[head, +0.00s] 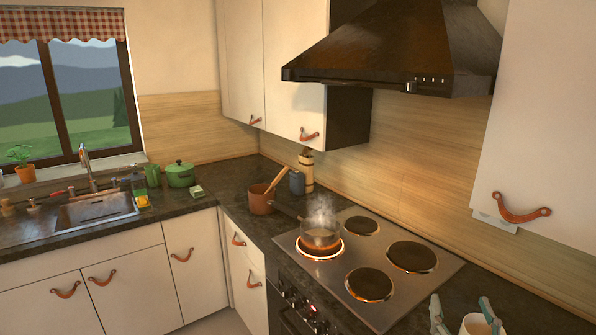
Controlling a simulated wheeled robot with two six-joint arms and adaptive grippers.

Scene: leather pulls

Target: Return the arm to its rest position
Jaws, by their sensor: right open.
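My right gripper (462,304) shows at the bottom right edge, its two pale teal fingers spread apart and open. Most of it and the arm behind it are out of frame. A cream, cup-like thing (475,324) shows between or behind the fingers, cut off by the lower edge. I cannot tell whether the fingers touch it. My left gripper is not in view.
A steaming pot (320,240) stands on a glowing burner of the hob (350,225), its handle pointing back left. A range hood (395,55) and wall cabinets (545,130) overhang the counter. A brown pot (261,200) and a green pot (180,174) stand farther back.

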